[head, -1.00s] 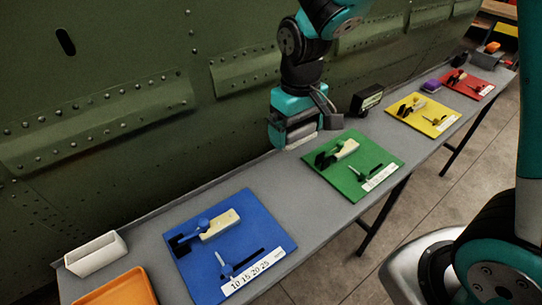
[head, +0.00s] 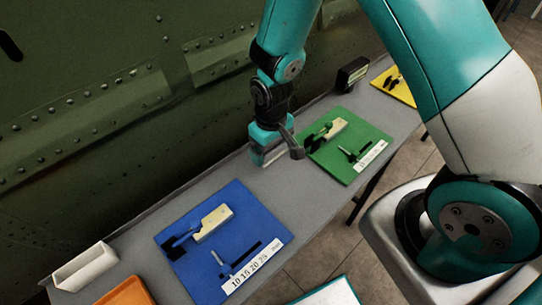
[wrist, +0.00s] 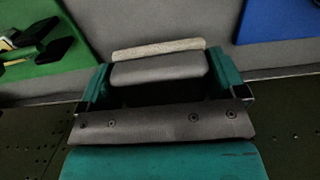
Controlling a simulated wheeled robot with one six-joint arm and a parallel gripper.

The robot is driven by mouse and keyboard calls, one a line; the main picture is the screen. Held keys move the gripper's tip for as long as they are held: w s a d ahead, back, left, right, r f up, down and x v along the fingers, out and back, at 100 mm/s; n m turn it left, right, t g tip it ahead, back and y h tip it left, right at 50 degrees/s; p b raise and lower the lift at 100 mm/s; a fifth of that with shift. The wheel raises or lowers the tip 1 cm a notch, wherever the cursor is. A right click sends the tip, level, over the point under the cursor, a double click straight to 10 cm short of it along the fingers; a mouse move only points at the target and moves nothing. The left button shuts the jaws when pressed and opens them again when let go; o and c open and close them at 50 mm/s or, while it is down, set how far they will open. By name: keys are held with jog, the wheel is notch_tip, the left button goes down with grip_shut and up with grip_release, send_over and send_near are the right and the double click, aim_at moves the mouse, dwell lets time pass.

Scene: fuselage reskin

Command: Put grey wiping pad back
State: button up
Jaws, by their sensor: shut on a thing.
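My gripper (head: 266,150) is over the grey table at its wall side, between the green board and the blue board. It is shut on the grey wiping pad (wrist: 158,70), which sits between the teal jaws in the wrist view with a pale layer along its far edge. In the head view the pad (head: 273,157) shows only as a small light strip under the gripper. The bare grey table surface shows just past the pad in the wrist view. I cannot tell whether the pad touches the table.
The green board (head: 372,139) lies right of my gripper, the blue board (head: 254,212) lower left, each with clamp-like parts. A white open box (head: 85,268) and orange tray (head: 127,293) stand at the left end. A black box (head: 352,73) stands behind. The riveted green wall (head: 110,110) borders the table.

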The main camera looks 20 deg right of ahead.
aim_at(271, 166)
jog(key=shift+f+p, duration=0.3)
jog(key=shift+f, duration=2.05)
jog(key=shift+f, duration=0.15)
jog(key=o, duration=0.6)
notch_tip(271, 166, up, 12)
jog(key=shift+r+b, duration=0.15)
jog(key=shift+b, duration=1)
jog(key=s+a+r+n+y, duration=0.1)
jog(key=s+a+r+y, duration=0.1)
jog(key=s+r, duration=0.7)
jog(key=s+a+r+n+y, duration=0.2)
jog(key=s+r, duration=0.7)
jog(key=shift+a, duration=0.3)
jog(key=shift+s+r, duration=0.1)
